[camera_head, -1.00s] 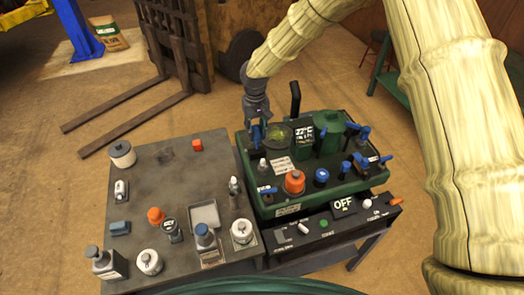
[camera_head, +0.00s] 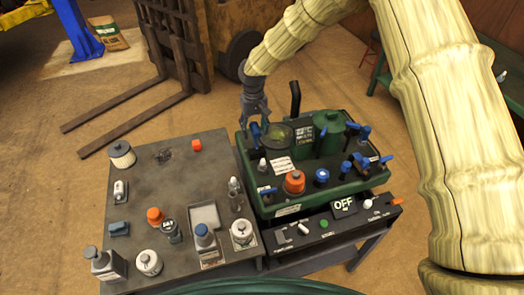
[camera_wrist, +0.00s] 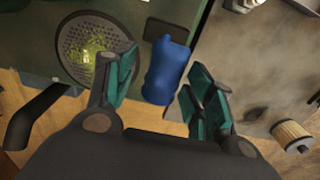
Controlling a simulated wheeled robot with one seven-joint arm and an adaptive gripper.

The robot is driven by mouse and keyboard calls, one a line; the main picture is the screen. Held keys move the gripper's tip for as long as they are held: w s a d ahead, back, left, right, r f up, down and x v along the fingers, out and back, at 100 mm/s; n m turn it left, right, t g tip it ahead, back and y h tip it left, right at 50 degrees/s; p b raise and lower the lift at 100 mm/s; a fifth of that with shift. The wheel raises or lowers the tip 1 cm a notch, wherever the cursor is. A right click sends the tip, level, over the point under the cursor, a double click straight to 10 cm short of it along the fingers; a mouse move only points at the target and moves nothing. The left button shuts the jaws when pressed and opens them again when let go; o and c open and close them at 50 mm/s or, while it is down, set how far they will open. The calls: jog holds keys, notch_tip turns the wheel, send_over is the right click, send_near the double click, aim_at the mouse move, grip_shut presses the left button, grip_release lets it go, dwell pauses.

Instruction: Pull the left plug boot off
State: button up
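The left plug boot (camera_head: 256,133) is a small blue cap at the back left corner of the green engine unit (camera_head: 268,208). In the wrist view the blue boot (camera_wrist: 166,72) stands between the fingers, nearer the left finger, with a gap visible on the right. My gripper (camera_head: 255,120) comes down over the boot from above. In the wrist view my gripper (camera_wrist: 158,84) is open, with green-padded fingers spread apart. The round mesh screen (camera_wrist: 95,45) lies just left of the fingers. What lies under the boot is hidden.
A grey bench (camera_head: 185,185) left of the unit holds a white filter (camera_head: 122,155), bottles and orange caps. On the unit, an orange cap (camera_head: 295,182), blue knobs and a green cylinder (camera_head: 329,132) stand close together. A black lever (camera_head: 295,98) rises behind.

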jog(key=shift+r, duration=0.1)
dwell(0.3)
jog(key=shift+r+p, duration=1.85)
jog(key=shift+r, duration=1.65)
notch_tip(320, 180, up, 15)
jog(key=p, duration=0.5)
jog(key=shift+r, duration=0.2)
jog(key=shift+d, duration=0.1)
jog(key=s+d, duration=0.2)
jog(key=d, duration=0.6)
jog(key=s+d, duration=0.3)
jog(key=d, duration=0.5)
jog(key=shift+s, duration=0.2)
dwell(0.6)
